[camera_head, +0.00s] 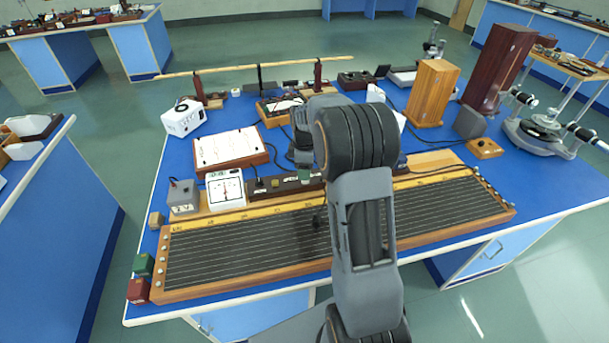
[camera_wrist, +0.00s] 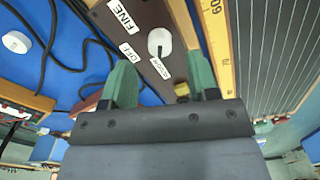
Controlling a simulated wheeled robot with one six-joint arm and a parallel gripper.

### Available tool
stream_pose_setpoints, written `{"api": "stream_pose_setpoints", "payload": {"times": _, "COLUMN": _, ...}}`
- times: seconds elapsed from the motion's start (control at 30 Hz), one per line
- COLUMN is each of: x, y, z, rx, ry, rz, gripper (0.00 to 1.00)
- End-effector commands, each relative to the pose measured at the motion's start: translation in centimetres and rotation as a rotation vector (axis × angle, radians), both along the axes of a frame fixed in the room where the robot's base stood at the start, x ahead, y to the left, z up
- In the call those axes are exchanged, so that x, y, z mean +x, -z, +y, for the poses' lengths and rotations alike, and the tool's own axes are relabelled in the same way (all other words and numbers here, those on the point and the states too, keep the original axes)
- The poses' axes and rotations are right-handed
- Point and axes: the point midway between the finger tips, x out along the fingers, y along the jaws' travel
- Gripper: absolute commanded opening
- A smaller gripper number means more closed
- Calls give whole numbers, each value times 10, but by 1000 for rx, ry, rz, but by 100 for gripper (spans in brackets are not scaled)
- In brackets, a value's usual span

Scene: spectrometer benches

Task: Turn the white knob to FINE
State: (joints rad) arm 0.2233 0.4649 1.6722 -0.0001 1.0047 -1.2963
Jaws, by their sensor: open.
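The white knob (camera_wrist: 160,42) sits on a dark brown panel (camera_wrist: 150,15) in the wrist view. White labels stand around it: FINE (camera_wrist: 122,16), OFF (camera_wrist: 129,52) and a third label (camera_wrist: 160,68) whose small text I cannot read surely. Which label the knob points to I cannot tell. My gripper (camera_wrist: 160,62) is open, its two green fingers spread wide, with the knob showing between and just beyond the tips. I see no contact. In the head view the dark panel (camera_head: 274,187) lies behind the wire board; my arm hides part of it, and I cannot make out the knob.
The long wire board (camera_head: 240,243) with a yellow scale lies in front of the panel. A white dial meter (camera_head: 226,188) and a paper-topped board (camera_head: 230,148) stand to the left. A wooden box (camera_head: 434,92) stands at the back right. Dark cables (camera_wrist: 85,45) lie beside the panel.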

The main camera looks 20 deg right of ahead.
Motion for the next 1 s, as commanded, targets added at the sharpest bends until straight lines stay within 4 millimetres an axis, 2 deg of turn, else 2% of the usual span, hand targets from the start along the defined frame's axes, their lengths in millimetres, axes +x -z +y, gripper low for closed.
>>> {"api": "stream_pose_setpoints", "payload": {"times": 0.1, "x": 0, "y": 16, "z": 0, "rx": 0, "ry": 0, "rz": 2, "gripper": 54}}
{"api": "stream_pose_setpoints", "payload": {"times": 0.3, "x": 0, "y": 31, "z": 0, "rx": 0, "ry": 0, "rz": 1, "gripper": 54}}
{"api": "stream_pose_setpoints", "payload": {"times": 0.7, "x": 0, "y": 35, "z": 0, "rx": 0, "ry": 1, "rz": 0, "gripper": 54}}
{"api": "stream_pose_setpoints", "payload": {"times": 1.0, "x": 0, "y": 35, "z": 0, "rx": 0, "ry": 1, "rz": 0, "gripper": 25}}
